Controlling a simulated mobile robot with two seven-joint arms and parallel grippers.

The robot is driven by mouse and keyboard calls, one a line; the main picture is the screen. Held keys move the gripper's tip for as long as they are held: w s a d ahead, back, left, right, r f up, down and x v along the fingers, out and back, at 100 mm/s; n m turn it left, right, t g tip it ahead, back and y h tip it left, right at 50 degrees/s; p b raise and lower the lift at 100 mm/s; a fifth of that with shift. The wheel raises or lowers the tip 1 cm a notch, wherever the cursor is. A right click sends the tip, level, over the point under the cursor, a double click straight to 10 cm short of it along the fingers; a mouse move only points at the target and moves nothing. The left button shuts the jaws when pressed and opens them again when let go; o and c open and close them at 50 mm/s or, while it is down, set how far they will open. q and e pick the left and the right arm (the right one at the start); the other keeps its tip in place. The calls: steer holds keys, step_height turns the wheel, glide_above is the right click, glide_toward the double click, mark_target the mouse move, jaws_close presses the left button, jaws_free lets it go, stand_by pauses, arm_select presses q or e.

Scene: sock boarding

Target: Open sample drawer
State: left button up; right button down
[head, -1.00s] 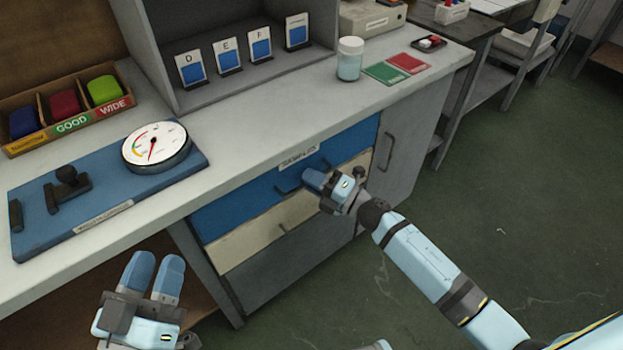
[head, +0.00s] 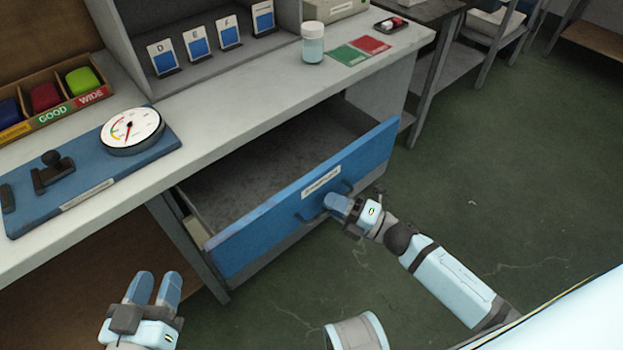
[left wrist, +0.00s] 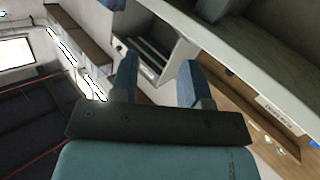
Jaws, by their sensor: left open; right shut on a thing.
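The blue-fronted sample drawer (head: 262,232) is pulled well out from under the counter in the head view. It has a white label (head: 321,182) and a dark handle (head: 306,217) on its front. The grey inside that shows looks empty. My right gripper (head: 334,204) is shut on the handle, and its fingers hide part of it. My left gripper (head: 158,286) is open and empty at the lower left, apart from the drawer. Its two blue fingers also show spread in the left wrist view (left wrist: 158,78).
The counter (head: 225,115) above holds a gauge (head: 131,131) on a blue board, a lidded jar (head: 313,45), red and green cards, and a box of coloured bundles (head: 47,98). Open green floor (head: 480,180) lies to the right.

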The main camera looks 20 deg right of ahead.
arm_select(q)
steer(key=shift+s+a+f+g+y+p, duration=0.1)
steer(key=shift+a+f+g+y+p, duration=0.2)
steer(key=shift+f, duration=0.25)
steer(key=shift+s+a+f+g+y+p, duration=0.1)
steer(key=shift+a+f+g+y+p, duration=0.15)
steer(key=shift+f, duration=0.3)
arm_select(e)
steer(key=s+d, duration=0.3)
steer(key=s, duration=0.5)
steer(key=shift+s+d, duration=0.15)
steer(key=shift+s, duration=0.25)
steer(key=c, duration=1.5)
jaws_free()
arm_select(q)
steer(key=shift+s+a+f+g+y+p, duration=0.25)
steer(key=shift+a+f+g+p, duration=0.1)
steer(key=shift+f, duration=0.25)
steer(key=shift+s+a+f+g+y+p, duration=0.1)
steer(key=shift+a+f+g+y+p, duration=0.15)
steer(key=shift+f, duration=0.35)
arm_select(e)
steer(key=v, duration=1.4)
